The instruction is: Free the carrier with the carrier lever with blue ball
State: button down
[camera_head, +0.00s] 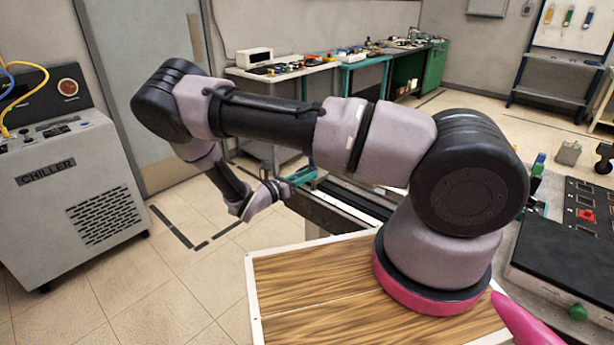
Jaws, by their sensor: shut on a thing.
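My arm reaches from the right across the view to the left, then bends down. My gripper (280,187) is at the left end of a long dark rail bench (345,205). It shows small and dark, next to a green part (303,175). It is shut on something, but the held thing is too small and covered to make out. No lever with a blue ball can be told apart there. The carrier cannot be made out clearly either, as my forearm and elbow hide much of the bench.
A chiller cabinet (75,185) stands at the left. Tables with small items (283,72) line the back wall. The tiled floor at the front left is clear.

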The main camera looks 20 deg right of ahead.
jog(key=m+g+h, duration=0.1)
jog(key=m+g, duration=0.1)
jog(key=g, duration=0.1)
jog(key=w+m+g, duration=0.1)
jog(key=m+g, duration=0.1)
jog(key=g, duration=0.1)
jog(key=shift+w+a+f+h, duration=0.1)
jog(key=shift+a+h, duration=0.1)
jog(key=shift+h, duration=0.2)
jog(key=shift+w+m+g, duration=0.25)
jog(key=shift+m+g, duration=0.75)
jog(key=shift+g, duration=0.55)
jog(key=shift+w+m+g, duration=0.25)
jog(key=shift+m+g, duration=0.75)
jog(key=shift+g, duration=0.55)
jog(key=c, duration=0.7)
grip_release()
jog(key=shift+w+a, duration=0.1)
jog(key=v, duration=1)
jog(key=shift+w+a, duration=0.2)
